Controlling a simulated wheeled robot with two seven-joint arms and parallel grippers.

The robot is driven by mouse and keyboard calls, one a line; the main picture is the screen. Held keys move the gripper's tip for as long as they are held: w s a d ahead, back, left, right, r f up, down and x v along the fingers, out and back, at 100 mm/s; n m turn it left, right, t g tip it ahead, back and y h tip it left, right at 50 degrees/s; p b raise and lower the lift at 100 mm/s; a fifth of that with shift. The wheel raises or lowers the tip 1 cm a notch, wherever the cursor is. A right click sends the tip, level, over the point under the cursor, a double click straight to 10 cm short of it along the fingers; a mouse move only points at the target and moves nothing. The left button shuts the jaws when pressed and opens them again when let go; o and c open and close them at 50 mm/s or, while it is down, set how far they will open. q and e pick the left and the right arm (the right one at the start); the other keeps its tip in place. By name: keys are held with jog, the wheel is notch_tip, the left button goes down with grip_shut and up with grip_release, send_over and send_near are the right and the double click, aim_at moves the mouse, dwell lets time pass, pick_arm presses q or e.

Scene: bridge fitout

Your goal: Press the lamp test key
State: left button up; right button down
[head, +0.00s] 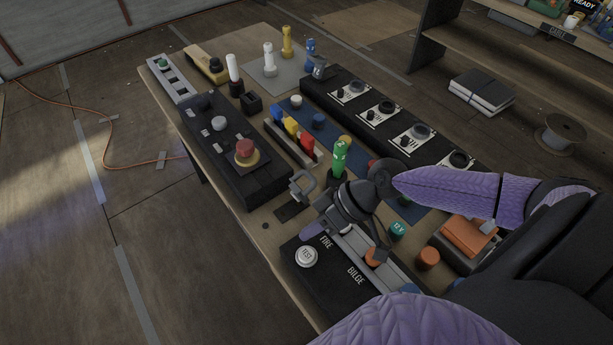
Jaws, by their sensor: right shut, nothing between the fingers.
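The lamp test key is a round white button marked TEST (306,257). It sits on the near left part of a black panel (322,287) lettered FIRE and BILGE, at the table's near end. My right gripper (311,231) comes in from the right, shut and empty, with its purple fingertips pointing down and left. The tips are just beyond the key in the picture, apart from it; their height above the panel is hard to tell. The gripper and wrist hide part of the panel's far side. My left gripper is not in view.
A black box with a red mushroom button (246,150) stands left of the gripper. A metal hook-shaped handle (302,186) and a green figure-like piece (340,156) stand close beyond it. Orange knobs (427,258) are at right. Floor left of the table is mostly clear.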

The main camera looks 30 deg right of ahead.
aim_at(311, 254)
notch_tip(311, 254, down, 7)
jog(key=b, duration=0.5)
jog(key=shift+r, duration=0.15)
jog(key=shift+f+b, duration=0.45)
jog(key=shift+b, duration=0.15)
dwell(0.9)
jog(key=shift+f, duration=0.1)
